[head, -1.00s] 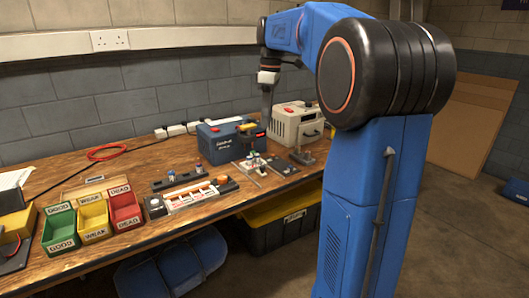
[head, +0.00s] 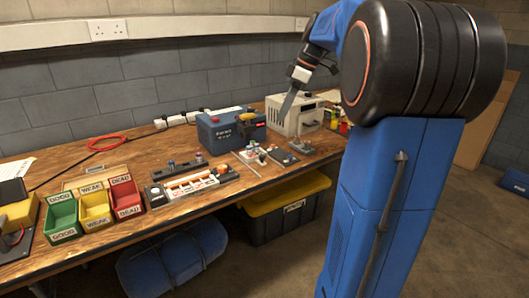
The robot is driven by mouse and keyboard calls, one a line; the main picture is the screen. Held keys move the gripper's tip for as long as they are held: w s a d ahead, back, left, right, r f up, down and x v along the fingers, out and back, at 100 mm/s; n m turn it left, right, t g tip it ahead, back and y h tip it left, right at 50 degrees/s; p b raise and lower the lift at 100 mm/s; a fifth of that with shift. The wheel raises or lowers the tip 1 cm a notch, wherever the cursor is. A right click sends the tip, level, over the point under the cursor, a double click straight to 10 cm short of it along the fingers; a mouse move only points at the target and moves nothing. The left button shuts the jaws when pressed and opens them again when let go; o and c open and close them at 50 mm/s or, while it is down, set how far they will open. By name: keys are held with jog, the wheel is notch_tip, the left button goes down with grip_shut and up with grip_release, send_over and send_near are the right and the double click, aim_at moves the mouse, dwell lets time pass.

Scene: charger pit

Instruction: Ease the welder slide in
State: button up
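My gripper (head: 287,104) hangs from the raised arm, tilted down and to the left, in front of the beige box. It is seen edge-on and small; I cannot tell whether its fingers are open or hold anything. A beige, vented box (head: 283,119) stands at the back of the bench. A blue box (head: 218,139) with a lettered front stands to its left. In front of them are a small fixture (head: 252,157) on a pale plate and a dark flat unit (head: 283,158). Which part is the welder slide is too small to tell.
Green (head: 62,219), yellow (head: 95,210) and red (head: 125,197) bins stand at the left. A long tray unit (head: 193,186) lies mid-bench. A red cable loop (head: 106,143) lies behind. A yellow-lidded black crate (head: 285,213) is under the bench. Bare wood shows along the front edge.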

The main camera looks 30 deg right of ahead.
aim_at(264, 156)
jog(key=x, duration=1.7)
jog(key=shift+w+a+f, duration=0.1)
jog(key=shift+f, duration=0.05)
grip_shut()
